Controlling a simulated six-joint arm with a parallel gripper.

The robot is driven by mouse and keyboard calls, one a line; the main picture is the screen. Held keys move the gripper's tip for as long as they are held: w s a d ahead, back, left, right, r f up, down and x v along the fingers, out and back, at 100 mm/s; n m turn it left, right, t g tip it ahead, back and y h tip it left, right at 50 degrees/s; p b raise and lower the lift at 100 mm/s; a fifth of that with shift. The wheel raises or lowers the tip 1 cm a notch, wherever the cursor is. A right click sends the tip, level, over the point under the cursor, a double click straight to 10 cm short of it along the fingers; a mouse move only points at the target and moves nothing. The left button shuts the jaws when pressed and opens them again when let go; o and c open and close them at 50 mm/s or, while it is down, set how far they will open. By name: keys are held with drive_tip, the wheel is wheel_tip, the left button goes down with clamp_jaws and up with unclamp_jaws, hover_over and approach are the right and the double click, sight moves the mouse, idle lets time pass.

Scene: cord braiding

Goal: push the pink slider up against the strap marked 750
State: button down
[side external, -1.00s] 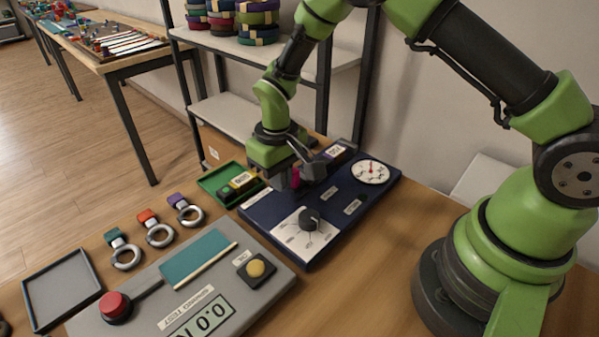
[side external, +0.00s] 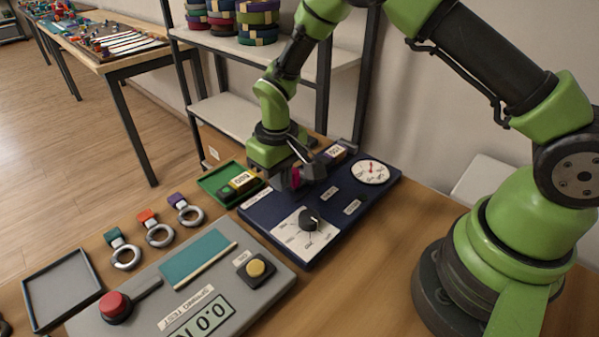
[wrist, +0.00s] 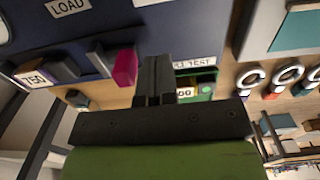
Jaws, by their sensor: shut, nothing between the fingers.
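The pink slider (wrist: 124,67) sits on the dark blue panel, beside a dark bar. It also shows, partly hidden by my gripper, in the side view (side external: 295,178). My gripper (wrist: 154,80) is shut and empty, low at the panel. Its fingers are just right of the slider in the wrist view; whether they touch it I cannot tell. The strap marked 750 (wrist: 36,77) lies on the slider's other side, with dark parts and a gap between them. It shows behind my gripper in the side view (side external: 335,153).
A green tray (side external: 216,187) with another labelled strap stands left of the panel. A dial gauge (side external: 372,171) and a black knob (side external: 309,217) are on the panel. The grey test unit (side external: 150,318) and several ringed straps lie in front and left.

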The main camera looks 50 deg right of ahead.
drive_tip(key=shift+d, duration=0.1)
drive_tip(key=shift+d, duration=3.05)
drive_tip(key=shift+a, duration=0.1)
drive_tip(key=shift+a, duration=0.55)
drive_tip(key=shift+r, duration=0.15)
wheel_tip(320, 180, up, 11)
